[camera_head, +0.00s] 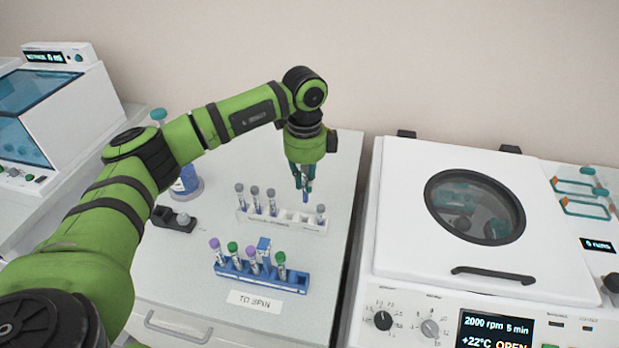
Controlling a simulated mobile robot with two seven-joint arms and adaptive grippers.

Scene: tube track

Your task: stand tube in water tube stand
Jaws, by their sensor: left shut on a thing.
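My left gripper (303,182) is shut on a tube (305,195) and holds it above the back right part of the white tube stand (284,223). The tube hangs roughly upright, and its top is hidden by the fingers. The white stand holds several grey-capped tubes, grouped at its left with one (321,214) at its right end. Open places lie between them. Whether the held tube's lower end touches anything is too small to tell. My right gripper is not in view.
In front stands a blue rack (293,286) with purple- and green-capped tubes and a "TO SPIN" label (254,301). A closed-lidded centrifuge (408,230) is at right. A small black device (173,220) and a blue-labelled bottle (187,180) are at left.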

